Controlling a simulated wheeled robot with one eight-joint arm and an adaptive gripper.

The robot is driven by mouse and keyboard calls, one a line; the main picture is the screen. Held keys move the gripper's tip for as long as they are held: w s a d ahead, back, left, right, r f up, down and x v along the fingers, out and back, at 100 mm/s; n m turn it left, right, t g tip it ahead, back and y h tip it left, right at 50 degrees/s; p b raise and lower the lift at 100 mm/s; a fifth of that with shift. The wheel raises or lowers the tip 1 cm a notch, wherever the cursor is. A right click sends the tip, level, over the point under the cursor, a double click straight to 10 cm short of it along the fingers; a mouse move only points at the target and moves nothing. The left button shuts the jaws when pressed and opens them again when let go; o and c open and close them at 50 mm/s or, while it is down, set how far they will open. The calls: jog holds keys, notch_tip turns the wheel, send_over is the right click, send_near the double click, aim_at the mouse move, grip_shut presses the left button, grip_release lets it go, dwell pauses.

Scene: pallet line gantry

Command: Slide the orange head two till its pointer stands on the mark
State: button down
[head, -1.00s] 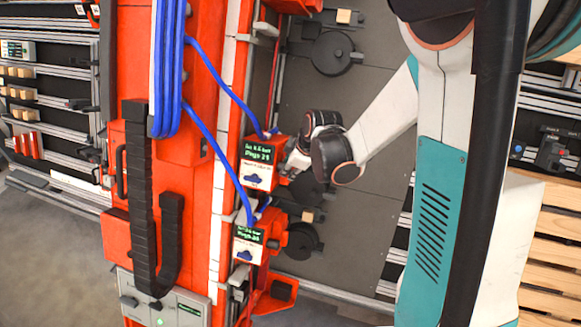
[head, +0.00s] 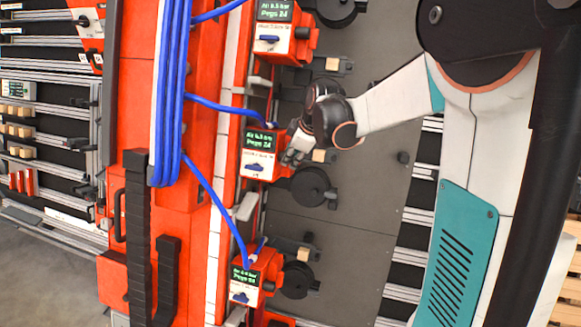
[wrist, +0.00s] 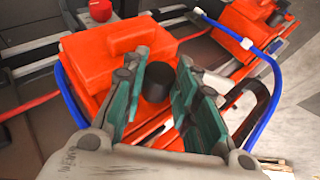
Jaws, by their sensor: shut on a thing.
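Several orange heads sit along a rail in the head view: an upper one (head: 283,40), a middle one (head: 262,160) and a lower one (head: 252,283). Each has a small green-lettered screen and a blue emblem. In the wrist view, my gripper's teal pads (wrist: 160,88) are on both sides of a black knob (wrist: 157,80) on the orange head (wrist: 115,60). The pointer and the mark cannot be made out.
Blue hoses (head: 214,98) run from the orange column to the heads. A black cable chain (head: 137,220) hangs at the left. Dark round discs (head: 312,187) stand right of the heads before a grey panel (head: 365,180). A pale strip (head: 215,210) runs along the rail.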

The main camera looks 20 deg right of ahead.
jog(key=shift+w+d+r, duration=0.15)
jog(key=shift+w+r, duration=0.05)
jog(key=shift+r, duration=0.2)
jog(key=c, duration=1.5)
grip_release()
jog(key=shift+c, duration=0.2)
jog(key=v, duration=1.2)
jog(key=shift+s+f, duration=0.1)
